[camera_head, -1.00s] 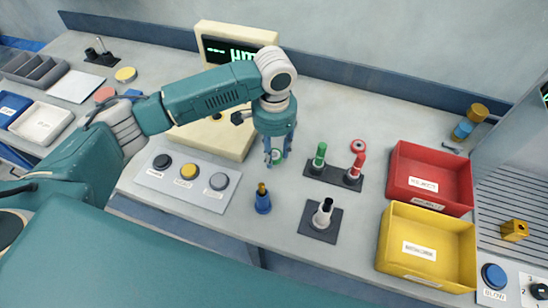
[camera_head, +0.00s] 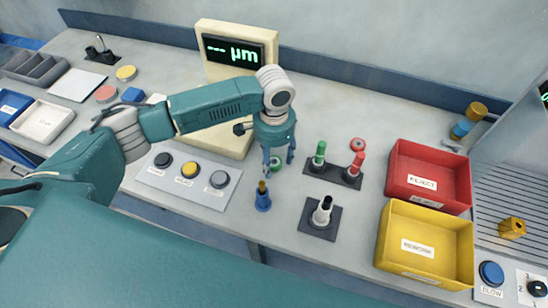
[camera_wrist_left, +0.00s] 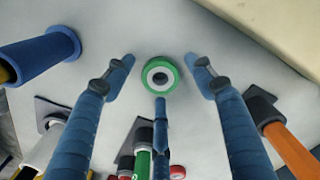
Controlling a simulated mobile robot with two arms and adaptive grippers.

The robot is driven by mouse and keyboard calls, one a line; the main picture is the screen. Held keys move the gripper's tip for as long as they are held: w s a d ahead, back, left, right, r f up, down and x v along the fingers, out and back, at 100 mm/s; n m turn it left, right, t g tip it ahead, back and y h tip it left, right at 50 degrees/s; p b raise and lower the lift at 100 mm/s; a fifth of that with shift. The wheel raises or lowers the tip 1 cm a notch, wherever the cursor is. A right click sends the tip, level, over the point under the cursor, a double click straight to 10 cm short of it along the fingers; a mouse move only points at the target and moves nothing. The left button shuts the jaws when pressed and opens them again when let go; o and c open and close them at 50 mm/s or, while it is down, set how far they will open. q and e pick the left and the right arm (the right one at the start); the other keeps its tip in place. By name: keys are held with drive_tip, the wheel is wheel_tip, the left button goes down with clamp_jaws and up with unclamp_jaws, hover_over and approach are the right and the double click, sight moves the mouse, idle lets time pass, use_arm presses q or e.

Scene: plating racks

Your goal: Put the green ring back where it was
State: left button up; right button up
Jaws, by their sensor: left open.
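The green ring (camera_head: 278,164) lies on the grey worktop below my left gripper (camera_head: 278,158), partly hidden by the fingers in the head view. In the left wrist view the green ring (camera_wrist_left: 148,69) has a pale inner part and a dark centre. It sits between the spread fingertips of my left gripper (camera_wrist_left: 160,75), which is open and empty. A green peg (camera_head: 319,155) and a red peg (camera_head: 356,164) stand on a dark base to the right. Whether either carries a ring is too small to tell. My right gripper is not in view.
A blue stand with a gold tip (camera_head: 263,200) is close in front of the gripper. A white post (camera_head: 322,211) stands on a dark plate. A red ring (camera_head: 358,144) lies behind the pegs. Red (camera_head: 400,185) and yellow (camera_head: 394,235) bins are right; a gauge display (camera_head: 205,70) stands behind.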

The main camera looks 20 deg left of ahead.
use_arm(q)
drive_tip(key=shift+r, duration=0.1)
wheel_tip(320, 180, up, 12)
drive_tip(key=b, duration=0.3)
drive_tip(key=shift+r, duration=0.1)
idle(0.4)
